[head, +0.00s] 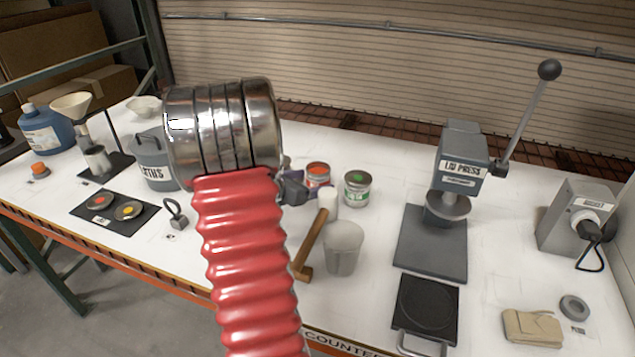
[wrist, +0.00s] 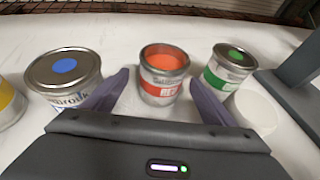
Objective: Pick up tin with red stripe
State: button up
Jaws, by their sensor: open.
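The tin with the red stripe (wrist: 163,85) stands upright in the middle of the wrist view, its top showing orange-red. It also shows in the head view (head: 318,176), just right of my gripper (head: 292,188), which is partly hidden behind my red arm sleeve. In the wrist view my gripper (wrist: 160,78) is open and empty. One finger is on each side of the tin, with gaps, and the tin stands at or just beyond the fingertips. I cannot tell its exact depth between them.
A green-striped tin (wrist: 230,68) stands close right of the red one, a blue-dotted tin (wrist: 63,75) to the left. The lid press (head: 460,170) is further right.

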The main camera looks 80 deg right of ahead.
jog(key=shift+x, duration=1.75)
jog(key=shift+c, duration=0.5)
jog(key=c, duration=1.2)
